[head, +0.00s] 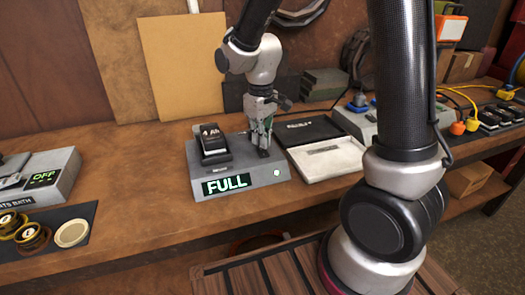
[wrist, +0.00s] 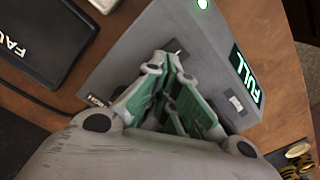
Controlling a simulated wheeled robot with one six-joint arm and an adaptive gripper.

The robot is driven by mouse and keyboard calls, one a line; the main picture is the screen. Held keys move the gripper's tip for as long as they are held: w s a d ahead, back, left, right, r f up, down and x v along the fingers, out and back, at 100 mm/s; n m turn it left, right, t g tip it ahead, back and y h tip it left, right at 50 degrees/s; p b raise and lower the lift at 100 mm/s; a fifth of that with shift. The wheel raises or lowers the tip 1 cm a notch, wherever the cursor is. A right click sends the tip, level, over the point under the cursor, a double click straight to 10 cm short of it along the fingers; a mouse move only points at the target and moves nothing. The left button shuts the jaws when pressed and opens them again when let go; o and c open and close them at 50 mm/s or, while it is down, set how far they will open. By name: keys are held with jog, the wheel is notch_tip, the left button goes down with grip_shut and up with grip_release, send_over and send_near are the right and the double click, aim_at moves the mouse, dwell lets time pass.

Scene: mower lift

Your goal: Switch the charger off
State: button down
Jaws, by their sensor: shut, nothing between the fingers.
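The charger (head: 240,184) is a grey sloped box on the bench, with a lit green FULL display (head: 227,183) and a round green light (head: 277,172) on its front. A black battery pack (head: 212,142) sits in its left part. My gripper (head: 264,152) points down at the right part of the charger's top, its fingers together and empty. In the wrist view the closed fingertips (wrist: 170,62) are close to the charger's grey top (wrist: 140,45), by a small dark slot or switch. Whether they touch it, and the switch's position, I cannot tell.
An open flat case (head: 325,155) lies just right of the charger. A grey unit reading OFF (head: 45,175) stands at the left, with brass parts (head: 32,236) on a dark mat. Bare bench (head: 130,180) lies between it and the charger.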

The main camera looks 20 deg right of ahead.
aim_at(269, 154)
jog(key=shift+f, duration=0.7)
dwell(0.3)
jog(key=shift+r, duration=3.55)
jog(key=s, duration=0.1)
jog(key=s+d, duration=0.1)
jog(key=s, duration=0.1)
jog(key=shift+d+f+m+g, duration=0.15)
jog(key=shift+f+m+g, duration=0.1)
jog(key=shift+m+g, duration=0.15)
jog(key=s+d+r+m+t, duration=0.5)
jog(key=s+d+r, duration=0.6)
jog(key=s, duration=0.5)
jog(key=shift+d+r, duration=0.4)
jog(key=shift+d, duration=0.9)
